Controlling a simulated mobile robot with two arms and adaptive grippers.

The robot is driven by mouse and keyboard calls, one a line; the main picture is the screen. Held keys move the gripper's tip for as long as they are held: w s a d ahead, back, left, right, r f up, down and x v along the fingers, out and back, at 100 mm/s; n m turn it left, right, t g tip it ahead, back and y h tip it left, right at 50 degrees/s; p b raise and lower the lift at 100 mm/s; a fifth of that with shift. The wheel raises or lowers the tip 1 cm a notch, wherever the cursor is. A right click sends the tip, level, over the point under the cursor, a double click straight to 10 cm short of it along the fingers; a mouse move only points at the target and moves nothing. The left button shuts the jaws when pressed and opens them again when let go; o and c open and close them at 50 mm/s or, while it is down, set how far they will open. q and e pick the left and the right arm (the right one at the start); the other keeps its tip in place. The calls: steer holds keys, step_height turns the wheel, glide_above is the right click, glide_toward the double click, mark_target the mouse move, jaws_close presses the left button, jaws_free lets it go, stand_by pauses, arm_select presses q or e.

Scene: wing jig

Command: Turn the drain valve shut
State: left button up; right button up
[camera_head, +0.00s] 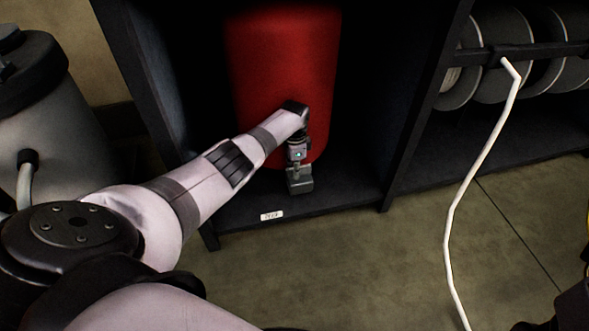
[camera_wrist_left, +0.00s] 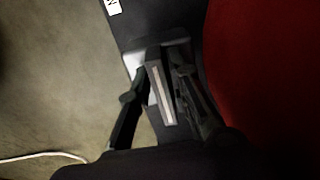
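My left gripper (camera_head: 299,178) points down in front of the lower part of a red tank (camera_head: 285,55) in a dark shelf bay. It also shows in the left wrist view (camera_wrist_left: 158,92), its two dark fingers apart. A narrow grey bar with a light strip (camera_wrist_left: 160,90) stands between the fingers, beside the red tank (camera_wrist_left: 270,75). I cannot tell whether this bar is the drain valve's handle, or whether the fingers press on it. In the head view the gripper and wrist hide whatever lies behind them. My right gripper is not in view.
A small white label (camera_head: 271,215) is on the shelf's front edge. Dark uprights (camera_head: 425,95) flank the bay. Reels (camera_head: 505,60) hang at the right, with a white cord (camera_head: 452,215) running down to the floor. A grey drum (camera_head: 35,120) stands at the left. The front floor is largely open.

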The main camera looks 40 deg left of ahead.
arm_select(q)
steer(key=shift+o, duration=1.4)
steer(key=shift+r, duration=0.1)
step_height(320, 180, up, 12)
